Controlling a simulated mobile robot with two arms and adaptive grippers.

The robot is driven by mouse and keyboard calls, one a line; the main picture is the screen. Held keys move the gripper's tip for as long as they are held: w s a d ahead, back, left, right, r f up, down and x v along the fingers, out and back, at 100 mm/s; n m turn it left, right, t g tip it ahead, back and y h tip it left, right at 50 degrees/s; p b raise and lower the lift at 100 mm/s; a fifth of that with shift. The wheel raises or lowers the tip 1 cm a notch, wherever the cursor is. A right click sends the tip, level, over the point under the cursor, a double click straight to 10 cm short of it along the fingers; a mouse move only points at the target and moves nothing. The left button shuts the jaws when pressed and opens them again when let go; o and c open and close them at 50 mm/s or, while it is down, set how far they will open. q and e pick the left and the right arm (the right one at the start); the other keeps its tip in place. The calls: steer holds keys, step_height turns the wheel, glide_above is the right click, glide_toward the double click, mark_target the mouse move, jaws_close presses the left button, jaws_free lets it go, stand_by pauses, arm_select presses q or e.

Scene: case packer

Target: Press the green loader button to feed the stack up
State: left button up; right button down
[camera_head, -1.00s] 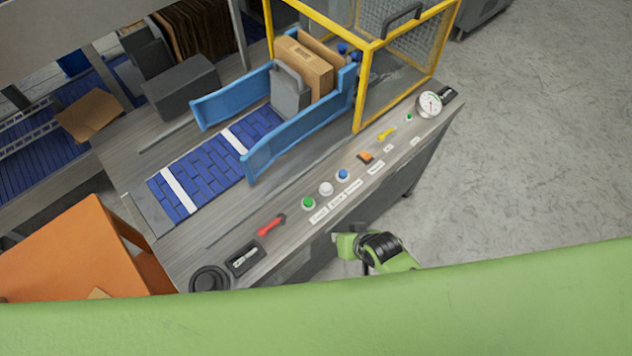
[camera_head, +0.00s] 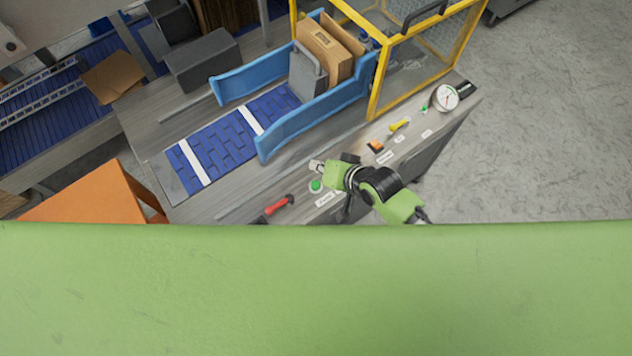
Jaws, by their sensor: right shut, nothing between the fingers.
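A green button (camera_head: 316,186) with a pale collar sits on the front strip of the grey machine top, right of a red lever. A smaller green button or lamp (camera_head: 424,109) is by the gauge; the small labels are too blurred to read. My right gripper (camera_head: 317,167) is shut and empty, over the button row just above the green button in the picture. I cannot tell its height or any contact. My gripper and wrist hide the white and blue buttons. My left gripper is not in view. Brown cartons (camera_head: 325,50) stand between blue guides.
A red lever (camera_head: 279,205), an orange switch (camera_head: 376,146), a yellow lever (camera_head: 399,125) and a gauge (camera_head: 445,98) line the panel. A yellow-framed guard (camera_head: 375,80) stands behind. The blue belt (camera_head: 222,148) is bare. My green body covers the lower picture.

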steer(key=shift+f, duration=0.15)
steer(key=b, duration=0.7)
glide_above(318, 186)
step_height(318, 186, down, 7)
steer(key=shift+w+f+b, duration=0.1)
steer(key=shift+f+b, duration=0.45)
steer(key=shift+f, duration=0.25)
stand_by(0.4)
steer(key=shift+f, duration=0.4)
steer(key=shift+f+b, duration=0.3)
steer(key=shift+f, duration=0.2)
stand_by(0.6)
steer(key=shift+r, duration=0.1)
steer(key=shift+r+p, duration=0.8)
steer(key=shift+p, duration=0.3)
